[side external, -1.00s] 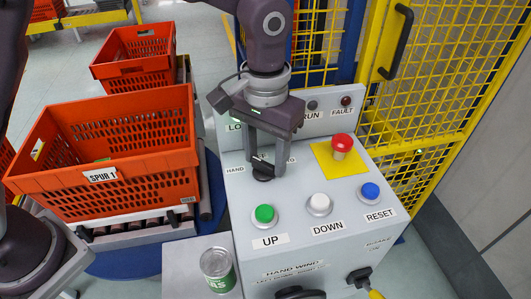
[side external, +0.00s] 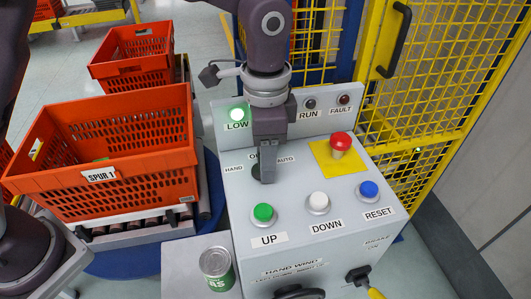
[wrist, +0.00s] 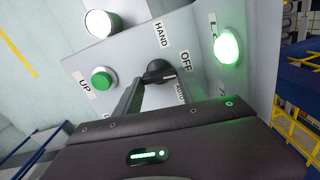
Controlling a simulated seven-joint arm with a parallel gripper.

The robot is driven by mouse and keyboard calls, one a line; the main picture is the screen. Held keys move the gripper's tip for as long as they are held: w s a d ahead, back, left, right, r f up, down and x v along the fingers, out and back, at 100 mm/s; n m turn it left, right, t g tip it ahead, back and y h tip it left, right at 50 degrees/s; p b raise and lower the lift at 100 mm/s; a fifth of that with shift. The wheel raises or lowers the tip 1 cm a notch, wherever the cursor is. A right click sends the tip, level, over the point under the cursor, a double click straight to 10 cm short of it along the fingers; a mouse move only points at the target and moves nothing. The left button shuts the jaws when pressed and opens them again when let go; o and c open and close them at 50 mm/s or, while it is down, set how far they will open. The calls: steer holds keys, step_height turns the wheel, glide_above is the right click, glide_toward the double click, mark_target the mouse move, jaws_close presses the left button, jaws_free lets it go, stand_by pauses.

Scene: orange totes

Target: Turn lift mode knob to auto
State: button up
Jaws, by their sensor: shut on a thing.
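The lift mode knob (wrist: 157,70) is black with a pale pointer line and sits on the grey control panel (side external: 290,245). In the wrist view its labels read HAND (wrist: 161,35), OFF (wrist: 186,61) and AUTO (wrist: 181,92). The pointer line looks aimed between OFF and AUTO; its exact setting is hard to tell. My gripper (side external: 267,176) points down onto the panel, fingers shut on the knob. In the side view the fingers line up one behind the other and hide most of the knob.
Green UP (side external: 263,212), white DOWN (side external: 317,202) and blue RESET (side external: 369,190) buttons stand in front. A red mushroom button (side external: 341,142) on a yellow plate is to the right. The LOW lamp (side external: 236,116) glows green. An orange tote (side external: 110,160) stands left; a can (side external: 217,268) is at front.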

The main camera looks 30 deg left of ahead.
steer(key=m, duration=0.4)
steer(key=shift+s, duration=0.1)
steer(key=shift+r+m, duration=0.1)
steer(key=shift+m, duration=1.6)
steer(key=o, duration=1.4)
steer(key=shift+s, duration=0.1)
steer(key=shift+c, duration=0.2)
step_height(320, 180, up, 6)
steer(key=shift+r, duration=0.5)
